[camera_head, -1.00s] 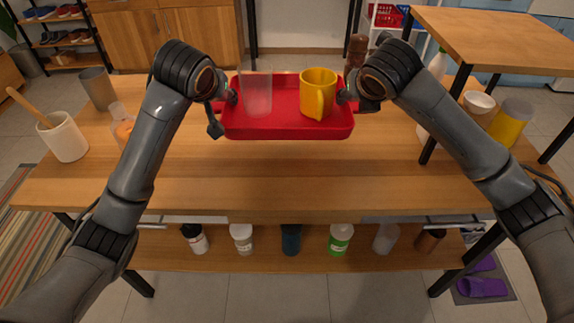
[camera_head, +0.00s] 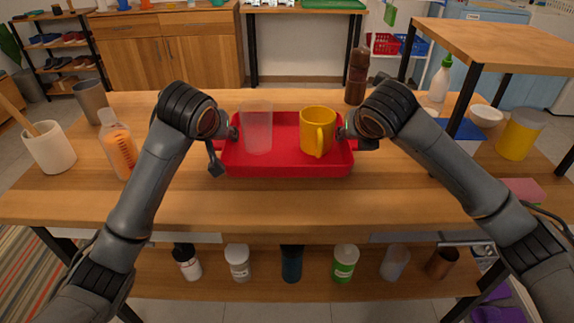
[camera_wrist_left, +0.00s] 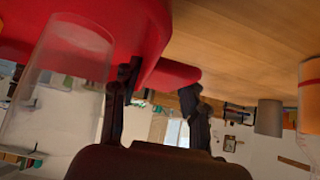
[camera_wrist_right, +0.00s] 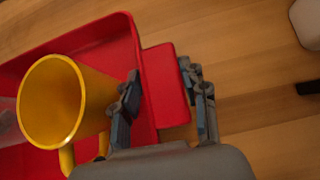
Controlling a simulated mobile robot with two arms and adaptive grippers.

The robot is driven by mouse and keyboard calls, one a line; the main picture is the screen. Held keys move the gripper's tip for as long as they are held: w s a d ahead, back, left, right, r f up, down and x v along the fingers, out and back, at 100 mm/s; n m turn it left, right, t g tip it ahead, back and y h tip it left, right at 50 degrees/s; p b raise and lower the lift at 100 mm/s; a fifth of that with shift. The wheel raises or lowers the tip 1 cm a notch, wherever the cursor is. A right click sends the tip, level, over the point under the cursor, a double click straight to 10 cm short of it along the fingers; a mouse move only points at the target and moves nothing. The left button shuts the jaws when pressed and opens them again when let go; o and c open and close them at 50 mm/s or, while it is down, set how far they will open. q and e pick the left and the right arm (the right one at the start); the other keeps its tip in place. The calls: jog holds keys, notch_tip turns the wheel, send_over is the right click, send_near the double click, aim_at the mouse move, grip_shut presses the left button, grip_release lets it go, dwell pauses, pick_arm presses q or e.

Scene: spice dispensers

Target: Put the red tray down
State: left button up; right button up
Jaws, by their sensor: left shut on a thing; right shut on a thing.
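The red tray (camera_head: 285,169) is level between my two grippers, over the middle of the wooden table (camera_head: 260,207). I cannot tell whether its underside touches the table. A clear cup (camera_head: 257,128) stands in its left half and a yellow mug (camera_head: 317,132) in its right half, both upright. My left gripper (camera_head: 230,133) is shut on the tray's left end; in the left wrist view its fingers (camera_wrist_left: 160,98) are around the red handle. My right gripper (camera_head: 345,132) is shut on the right end; in the right wrist view its fingers (camera_wrist_right: 165,95) straddle the red handle.
At the table's left stand an orange-filled bottle (camera_head: 119,150), a utensil crock (camera_head: 50,148) and a grey cup (camera_head: 91,101). A brown mill (camera_head: 356,75) stands behind the tray. A white bowl (camera_head: 485,116) and yellow cup (camera_head: 519,134) are at the right. The table in front of the tray is clear.

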pick_arm(q)
jog(key=shift+f, duration=0.1)
pick_arm(e)
jog(key=shift+f, duration=0.1)
